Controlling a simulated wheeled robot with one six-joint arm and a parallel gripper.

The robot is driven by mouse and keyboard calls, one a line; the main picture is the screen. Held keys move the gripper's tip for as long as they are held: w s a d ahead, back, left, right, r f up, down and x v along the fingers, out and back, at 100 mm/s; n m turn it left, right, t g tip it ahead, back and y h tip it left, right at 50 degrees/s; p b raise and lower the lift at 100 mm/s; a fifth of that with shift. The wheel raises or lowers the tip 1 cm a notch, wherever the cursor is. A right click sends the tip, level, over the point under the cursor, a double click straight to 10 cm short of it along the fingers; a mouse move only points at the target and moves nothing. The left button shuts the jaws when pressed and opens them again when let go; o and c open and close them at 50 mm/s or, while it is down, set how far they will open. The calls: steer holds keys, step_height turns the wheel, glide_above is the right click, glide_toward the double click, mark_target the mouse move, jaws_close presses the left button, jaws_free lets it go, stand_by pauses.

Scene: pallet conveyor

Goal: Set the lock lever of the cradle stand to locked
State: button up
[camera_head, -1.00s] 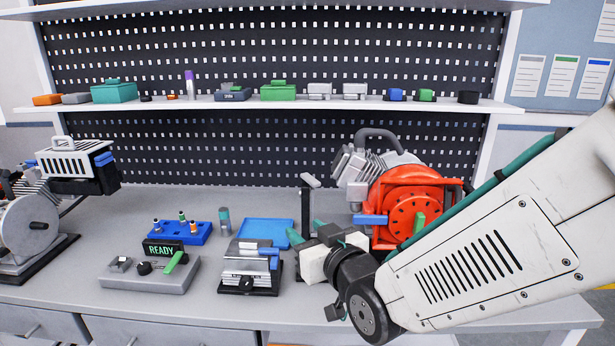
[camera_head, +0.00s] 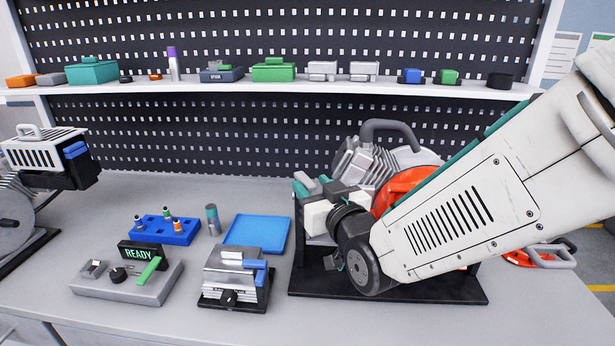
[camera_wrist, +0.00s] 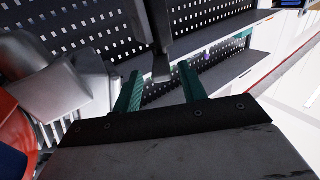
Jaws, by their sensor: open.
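The cradle stand shows its black base (camera_head: 455,293) at the right of the bench and carries an engine with grey fins (camera_head: 368,165) and a red housing (camera_head: 395,192). A grey lever end (camera_head: 304,180), apparently the lock lever, shows at the stand's left side beside my gripper (camera_head: 311,187). My wrist hides most of the lever and its post. In the wrist view, my gripper (camera_wrist: 160,88) is open, with its teal fingers on either side of a dark bar (camera_wrist: 160,66). I cannot tell whether they touch it. The lever's setting is not readable.
A blue tray (camera_head: 257,234), a grey clamp fixture (camera_head: 234,275) and a control box (camera_head: 128,279) reading READY stand to the left. A shelf (camera_head: 290,90) with small parts runs behind. A red part with a grey handle (camera_head: 540,255) lies at the right.

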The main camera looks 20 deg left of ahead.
mark_target(298, 172)
steer(key=x, duration=0.4)
steer(key=shift+a, duration=0.1)
steer(key=shift+s, duration=0.1)
jaws_close()
